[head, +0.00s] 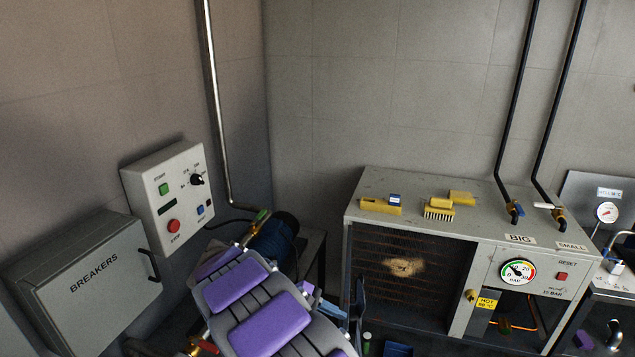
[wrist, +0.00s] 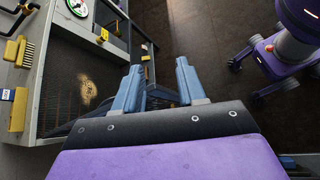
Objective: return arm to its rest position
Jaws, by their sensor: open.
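My gripper (wrist: 159,84) shows in the wrist view with its two blue-grey fingers spread apart. Nothing is between the fingers, and it is clear of the cabinet at left, with dark floor beyond it. In the head view my purple and grey arm (head: 257,309) crosses the lower middle, in front of the corner. The gripper itself cannot be made out clearly there.
A grey cabinet (head: 458,226) stands at right with yellow brushes (head: 439,209) on top and a pressure gauge (head: 517,272) on its front. A breaker box (head: 85,278) and a control box (head: 170,199) are on the left wall. Dark floor (wrist: 205,30) is open beyond the fingers.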

